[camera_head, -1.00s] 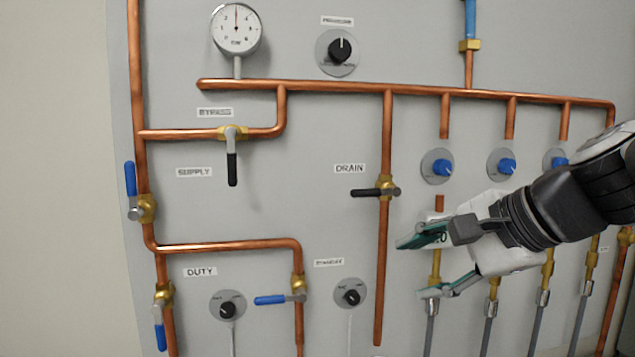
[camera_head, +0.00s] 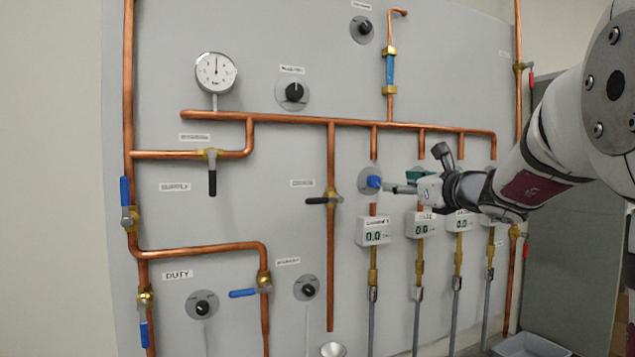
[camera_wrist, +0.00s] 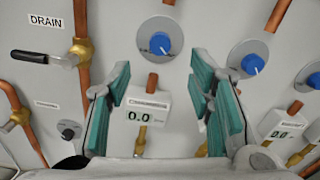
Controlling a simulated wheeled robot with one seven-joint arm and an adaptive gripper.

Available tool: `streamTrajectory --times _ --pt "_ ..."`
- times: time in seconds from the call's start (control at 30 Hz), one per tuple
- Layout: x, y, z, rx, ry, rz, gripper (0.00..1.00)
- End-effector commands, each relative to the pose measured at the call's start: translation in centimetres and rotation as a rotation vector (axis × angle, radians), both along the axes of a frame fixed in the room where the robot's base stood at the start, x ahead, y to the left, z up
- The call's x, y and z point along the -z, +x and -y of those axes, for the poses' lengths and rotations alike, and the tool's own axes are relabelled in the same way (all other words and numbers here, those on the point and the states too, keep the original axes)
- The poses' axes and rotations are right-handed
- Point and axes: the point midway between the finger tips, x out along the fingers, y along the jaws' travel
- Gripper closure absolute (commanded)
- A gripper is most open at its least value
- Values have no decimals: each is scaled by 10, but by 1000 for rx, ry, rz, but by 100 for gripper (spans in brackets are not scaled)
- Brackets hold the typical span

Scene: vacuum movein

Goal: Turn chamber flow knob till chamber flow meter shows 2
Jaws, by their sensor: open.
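The chamber flow knob (camera_head: 371,182) is the leftmost blue knob on a round grey plate, above a white flow meter (camera_head: 375,231). The meter reads 0.0, and its label seems to say chamber. The wrist view shows the knob (camera_wrist: 160,43) just beyond the fingertips, between them sideways, and the meter (camera_wrist: 146,107) below it. My gripper (camera_head: 402,182) is at the knob's height, to its right in the head view. In the wrist view my gripper (camera_wrist: 160,78) is open, with green pads apart and nothing between them. Whether a fingertip touches the knob, I cannot tell.
A second blue knob (camera_wrist: 252,64) sits to the right, near my right finger. Copper pipes (camera_head: 331,270) run over the grey panel. The drain valve (camera_head: 328,199) with a black handle is left of the knob. A pressure gauge (camera_head: 215,72) is at upper left.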

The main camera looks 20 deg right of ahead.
Motion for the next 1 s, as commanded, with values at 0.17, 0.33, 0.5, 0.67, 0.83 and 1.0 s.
streamTrajectory --times 0.17,0.33,0.5,0.67,0.83,1.0 --pt "0 37 -2 -4 1 -1 52" --pt "1 65 -3 -3 0 -2 52" --pt "0 84 -4 -2 -1 0 52" --pt "0 90 -4 -1 -1 0 52" --pt "0 91 -4 -1 -2 0 52" --pt "0 91 -4 -1 -2 0 73"
